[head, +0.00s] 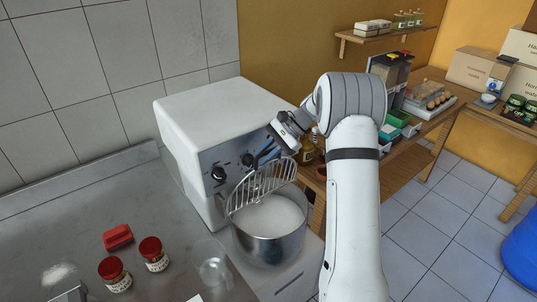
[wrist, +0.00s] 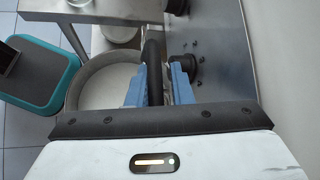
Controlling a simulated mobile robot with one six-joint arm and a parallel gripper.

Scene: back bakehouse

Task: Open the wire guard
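The wire guard (head: 262,188) is a silver grid at the front of the white mixer (head: 205,118). It is tilted up above the metal bowl (head: 270,250), which holds something pale. My gripper (head: 268,152) is at the upper edge of the guard, before the dark control panel. In the wrist view my gripper's blue fingers (wrist: 155,88) lie close on both sides of a dark bar (wrist: 153,55), seemingly the guard's handle, and look shut on it. The bowl (wrist: 82,85) shows left of the fingers there. The guard's wires cannot be made out in the wrist view.
Dark knobs (head: 218,173) sit on the panel close to my gripper. A red block (head: 118,237) and two red-lidded jars (head: 152,252) stand on the steel bench (head: 60,220) at left. A wooden shelf unit with goods is behind my arm.

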